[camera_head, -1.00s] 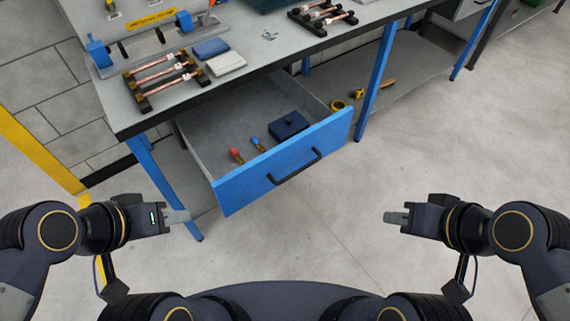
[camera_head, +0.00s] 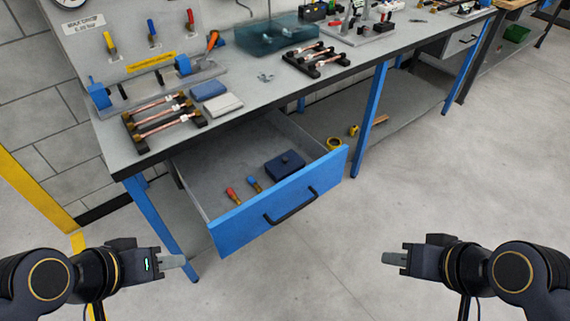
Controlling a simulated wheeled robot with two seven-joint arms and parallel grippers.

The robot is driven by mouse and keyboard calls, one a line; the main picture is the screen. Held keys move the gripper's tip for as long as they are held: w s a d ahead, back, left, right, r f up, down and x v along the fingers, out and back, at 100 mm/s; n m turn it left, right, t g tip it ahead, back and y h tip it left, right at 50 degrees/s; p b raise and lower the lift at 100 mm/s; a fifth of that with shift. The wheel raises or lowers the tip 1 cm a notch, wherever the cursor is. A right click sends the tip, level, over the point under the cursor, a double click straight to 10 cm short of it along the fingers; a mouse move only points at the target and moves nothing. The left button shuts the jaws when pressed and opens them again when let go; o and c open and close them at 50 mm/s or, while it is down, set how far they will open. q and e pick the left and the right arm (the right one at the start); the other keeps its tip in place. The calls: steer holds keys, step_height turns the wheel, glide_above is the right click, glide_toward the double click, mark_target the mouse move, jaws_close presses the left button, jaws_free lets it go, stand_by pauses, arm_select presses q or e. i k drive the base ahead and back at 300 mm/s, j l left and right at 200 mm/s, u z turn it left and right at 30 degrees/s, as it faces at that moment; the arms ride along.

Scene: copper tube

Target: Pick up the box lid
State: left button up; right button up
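A dark blue box lid with a small knob on top (camera_head: 284,166) lies in the open drawer (camera_head: 215,177), near its right side. My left gripper (camera_head: 182,262) is in front of the bench at the lower left, below the drawer front and apart from it. My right gripper (camera_head: 386,258) is at the lower right over bare floor, well away from the drawer. Both grippers look empty. They are seen side-on, so the finger gap cannot be made out.
A red-tipped and a blue-tipped fitting (camera_head: 234,196) lie in the drawer left of the lid. The drawer's blue front (camera_head: 262,214) with a black handle juts out. The bench top (camera_head: 240,97) holds copper tube racks, cloths and a translucent bin (camera_head: 275,38). The floor ahead is clear.

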mark_target(280, 166)
steer(key=i+l+u, duration=0.25)
steer(key=u, duration=0.25)
steer(key=i+l+u, duration=0.1)
steer(key=l+u, duration=0.4)
steer(key=i+l+u, duration=0.1)
steer(key=l+u, duration=0.85)
steer(key=k+l+u, duration=0.15)
steer(key=l+u, duration=0.35)
steer(key=k+l+u, duration=0.2)
steer(key=l+u, duration=0.3)
steer(key=k+l+u, duration=0.25)
steer(key=l+u, duration=0.25)
steer(key=j, duration=0.1)
